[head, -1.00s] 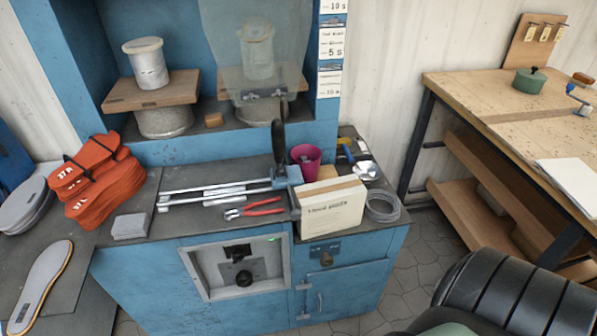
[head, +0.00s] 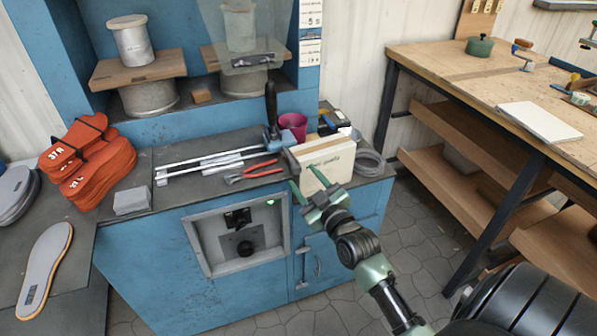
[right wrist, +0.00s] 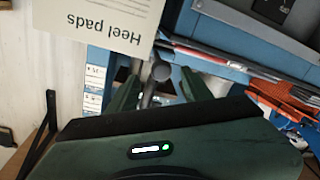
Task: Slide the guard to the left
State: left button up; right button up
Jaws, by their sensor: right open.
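The clear panel (head: 225,20) that looks like the guard hangs in front of the right-hand press in the blue cabinet, with a dark strip at its lower edge. My right gripper (head: 304,179) is open in front of the cabinet, by the left side of the heel pads box and well below and right of the panel. In the right wrist view a grey rod with a round end (right wrist: 161,72) shows between the open fingers; I cannot tell if they touch it. My left gripper is out of view.
The heel pads box (head: 325,164) stands beside the gripper. The workbench (head: 470,75) stands right, with clear floor between.

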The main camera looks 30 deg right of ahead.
aim_at(298, 171)
jog(key=w, duration=0.5)
jog(key=shift+d, duration=0.2)
grip_shut()
dwell(1.2)
